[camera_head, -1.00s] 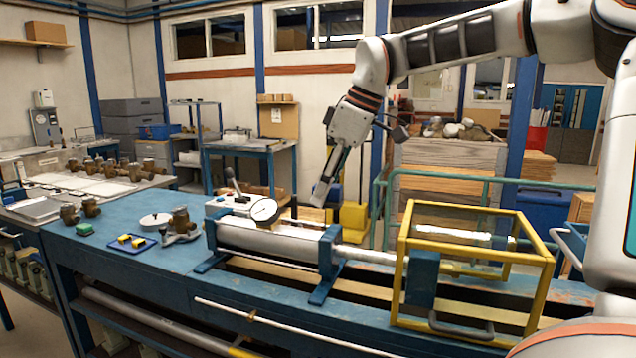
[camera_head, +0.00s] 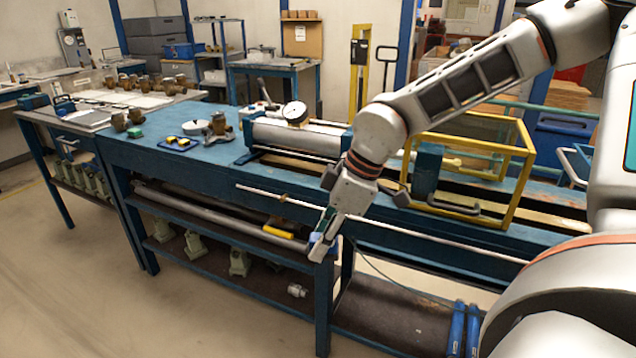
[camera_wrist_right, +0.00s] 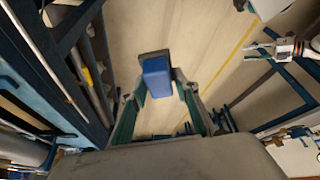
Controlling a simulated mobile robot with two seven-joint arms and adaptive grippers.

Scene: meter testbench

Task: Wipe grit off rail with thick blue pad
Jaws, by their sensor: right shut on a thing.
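My right gripper (camera_head: 320,245) hangs low in front of the bench, below the level of its top. In the right wrist view its fingers (camera_wrist_right: 158,98) are shut on a thick blue pad (camera_wrist_right: 157,78) with a dark grey face at its far end. In the head view the pad is mostly hidden by the fingers. A thin pale rail (camera_head: 420,233) runs along the front of the bench, behind and above the gripper, with a small brass piece on it. The rail also shows at the left of the right wrist view (camera_wrist_right: 42,52). I cannot make out grit on it.
The blue bench (camera_head: 205,165) carries a cylinder with a dial gauge (camera_head: 295,112) and a yellow-framed guard (camera_head: 475,208). Open floor (camera_head: 75,290) lies in front at left.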

